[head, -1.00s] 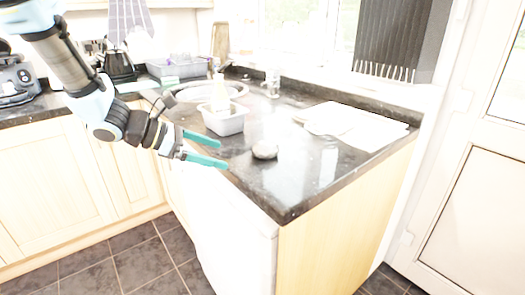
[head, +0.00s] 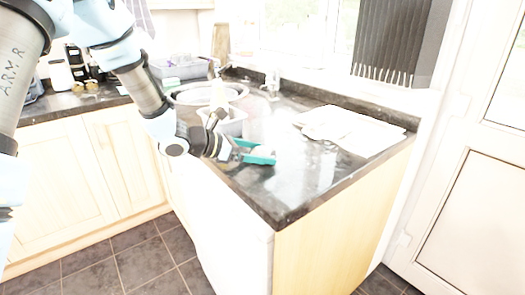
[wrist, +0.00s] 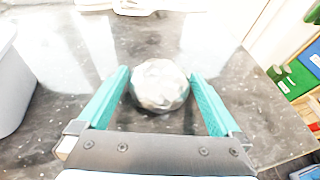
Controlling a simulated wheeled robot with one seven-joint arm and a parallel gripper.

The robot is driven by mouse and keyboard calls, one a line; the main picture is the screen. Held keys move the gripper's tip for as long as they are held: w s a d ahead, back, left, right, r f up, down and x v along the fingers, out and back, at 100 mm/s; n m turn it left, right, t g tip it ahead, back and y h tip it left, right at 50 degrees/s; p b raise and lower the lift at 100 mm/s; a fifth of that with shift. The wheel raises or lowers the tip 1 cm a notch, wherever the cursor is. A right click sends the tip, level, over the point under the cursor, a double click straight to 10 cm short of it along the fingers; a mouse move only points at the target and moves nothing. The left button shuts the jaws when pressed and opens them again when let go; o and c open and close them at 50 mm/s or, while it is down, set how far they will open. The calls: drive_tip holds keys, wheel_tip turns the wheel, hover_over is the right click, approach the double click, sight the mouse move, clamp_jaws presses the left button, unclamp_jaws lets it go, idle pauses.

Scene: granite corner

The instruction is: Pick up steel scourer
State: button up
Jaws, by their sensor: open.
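The steel scourer (wrist: 159,85) is a round, shiny silver ball on the dark speckled worktop. In the wrist view it sits between the two teal fingers of my gripper (wrist: 157,95), towards their tips, with a small gap on each side. My gripper is open. In the head view my gripper (head: 258,152) is low over the worktop near its front edge, and the scourer (head: 262,150) is mostly hidden behind the teal fingers.
A grey tub (head: 235,124) stands just behind my gripper; its side shows at the left of the wrist view (wrist: 12,85). White papers or cloth (head: 345,128) lie at the back right. The worktop's front corner (head: 285,205) is bare. A sink (head: 205,92) is further back.

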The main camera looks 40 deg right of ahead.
drive_tip(key=shift+s+d+f, duration=0.15)
drive_tip(key=shift+d+f, duration=0.05)
drive_tip(key=shift+d, duration=0.2)
drive_tip(key=c, duration=1.1)
